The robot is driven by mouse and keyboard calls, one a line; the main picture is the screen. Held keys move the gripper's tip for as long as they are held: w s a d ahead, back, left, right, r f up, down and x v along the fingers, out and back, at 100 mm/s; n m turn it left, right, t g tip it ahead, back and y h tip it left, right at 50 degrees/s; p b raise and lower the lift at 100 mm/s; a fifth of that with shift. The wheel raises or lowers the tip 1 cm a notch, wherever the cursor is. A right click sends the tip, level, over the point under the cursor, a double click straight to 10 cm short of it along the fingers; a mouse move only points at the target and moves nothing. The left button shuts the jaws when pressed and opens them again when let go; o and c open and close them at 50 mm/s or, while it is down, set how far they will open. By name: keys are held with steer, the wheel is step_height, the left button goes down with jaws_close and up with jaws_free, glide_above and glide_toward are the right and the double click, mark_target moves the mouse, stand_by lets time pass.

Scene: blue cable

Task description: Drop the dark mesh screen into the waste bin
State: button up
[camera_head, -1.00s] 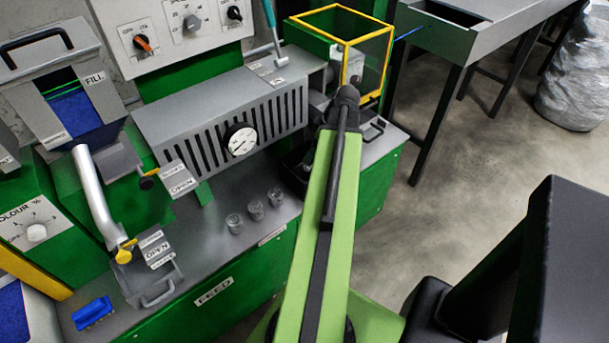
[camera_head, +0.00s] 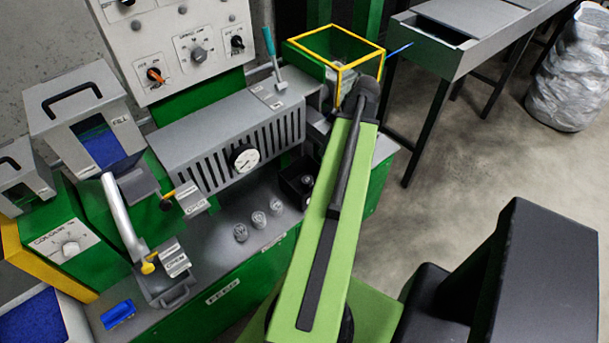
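I cannot make out the dark mesh screen in this view. A tall container wrapped in a crumpled, translucent grey liner (camera_head: 568,75) stands on the floor at the upper right; it looks like the waste bin, and its top is cut by the picture edge. My light green arm rises from the bottom middle to a dark elbow joint near the yellow-edged guard. My gripper does not show; the part of my arm beyond the elbow is hidden, so I cannot tell whether it holds anything.
A yellow-edged guard (camera_head: 338,45) stands behind the elbow. A grey trough on legs (camera_head: 435,45) runs to the upper right. The concrete floor (camera_head: 460,175) is clear between.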

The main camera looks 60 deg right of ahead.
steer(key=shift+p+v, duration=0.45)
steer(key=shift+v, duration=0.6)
